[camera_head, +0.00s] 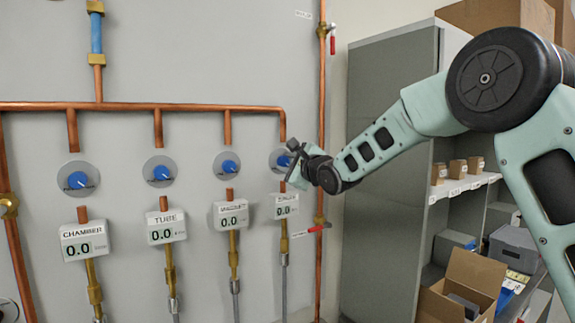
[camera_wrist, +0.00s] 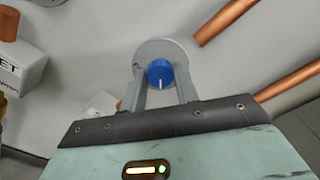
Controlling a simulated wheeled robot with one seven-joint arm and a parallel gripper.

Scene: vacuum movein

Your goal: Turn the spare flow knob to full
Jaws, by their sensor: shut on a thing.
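The spare flow knob (camera_head: 283,161) is the blue knob on a round grey plate at the right end of the row of knobs on the wall panel. In the wrist view the blue knob (camera_wrist: 160,73) sits between my two grey fingers, with its white pointer line toward my palm. My gripper (camera_wrist: 161,78) is shut on the knob, one finger on each side. In the head view my gripper (camera_head: 294,160) partly covers the knob's right side. The display box (camera_head: 286,207) below it reads 0.0; its name is too small to read surely.
The chamber (camera_head: 84,241) and tube (camera_head: 166,227) boxes and a third box (camera_head: 231,215) also read 0.0, below their own blue knobs. A copper pipe (camera_head: 321,120) with red-handled valves runs down just right of my gripper. A grey shelf unit (camera_head: 390,170) with boxes stands further right.

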